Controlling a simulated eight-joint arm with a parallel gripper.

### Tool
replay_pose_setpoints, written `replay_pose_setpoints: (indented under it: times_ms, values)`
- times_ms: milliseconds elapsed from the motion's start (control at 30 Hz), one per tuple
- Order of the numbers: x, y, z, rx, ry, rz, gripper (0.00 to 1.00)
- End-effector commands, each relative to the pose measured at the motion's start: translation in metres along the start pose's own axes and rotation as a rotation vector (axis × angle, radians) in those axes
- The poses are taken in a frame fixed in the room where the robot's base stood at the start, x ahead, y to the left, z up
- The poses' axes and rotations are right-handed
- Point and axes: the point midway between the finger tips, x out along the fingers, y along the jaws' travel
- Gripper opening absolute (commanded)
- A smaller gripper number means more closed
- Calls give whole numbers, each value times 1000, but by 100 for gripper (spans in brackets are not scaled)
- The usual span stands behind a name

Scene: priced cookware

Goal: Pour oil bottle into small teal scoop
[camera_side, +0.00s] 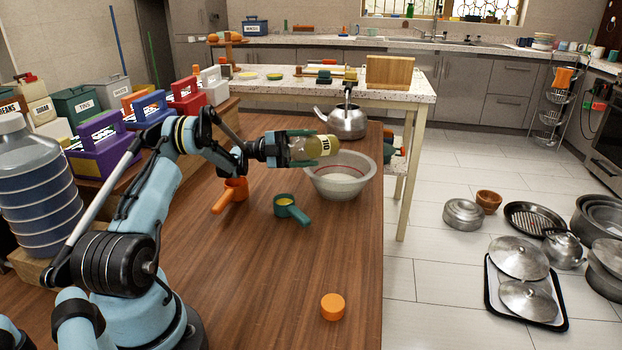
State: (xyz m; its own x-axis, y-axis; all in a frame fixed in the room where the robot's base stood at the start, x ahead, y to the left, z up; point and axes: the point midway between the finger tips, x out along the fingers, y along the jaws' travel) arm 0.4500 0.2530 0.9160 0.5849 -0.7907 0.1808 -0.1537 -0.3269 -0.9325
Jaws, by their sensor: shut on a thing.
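The oil bottle (312,147) is pale yellow with a label reading OIL. It lies almost level in the air, pointing right, above the left rim of a bowl. My gripper (283,149) is shut on the oil bottle at its left end. The small teal scoop (286,201) sits on the wooden table below and slightly left of the bottle, its handle toward the lower right. Something yellow shows inside its cup. The bottle's far end is over the bowl in this view, and I cannot tell its exact height.
A grey bowl (340,182) with a red line stands right of the teal scoop. An orange scoop (232,192) lies left of it. A kettle (348,120) stands behind. An orange cap (332,306) lies in front. The table's middle (270,260) is clear.

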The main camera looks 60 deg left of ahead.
Motion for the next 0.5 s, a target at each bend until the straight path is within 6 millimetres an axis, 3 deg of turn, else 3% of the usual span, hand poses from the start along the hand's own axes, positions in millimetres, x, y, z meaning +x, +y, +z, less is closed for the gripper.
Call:
replay_pose_setpoints:
  times_ms: [500]
  values:
    - [-1,1,-1,29,10,-13,23]
